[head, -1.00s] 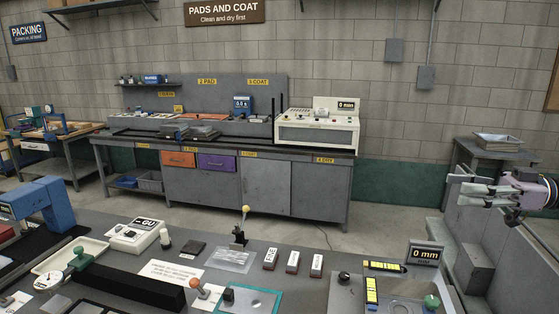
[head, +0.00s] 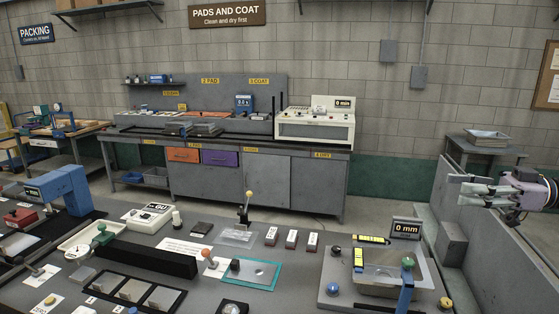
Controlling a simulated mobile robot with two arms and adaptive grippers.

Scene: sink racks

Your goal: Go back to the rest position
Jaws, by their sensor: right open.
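My right gripper (head: 467,190) is at the right side of the head view, its fingers pointing left. It is open with nothing between its fingers. It hangs in the air beside a grey wall panel, to the right of the near bench (head: 225,296) and apart from it. My left gripper is not in view.
The near bench holds a blue press (head: 62,190), a white GU meter (head: 147,215), a yellow-knobbed lever (head: 247,208) and a 0 mm display (head: 406,229). A far bench with a white oven (head: 315,128) stands against the wall. Open floor lies between the benches.

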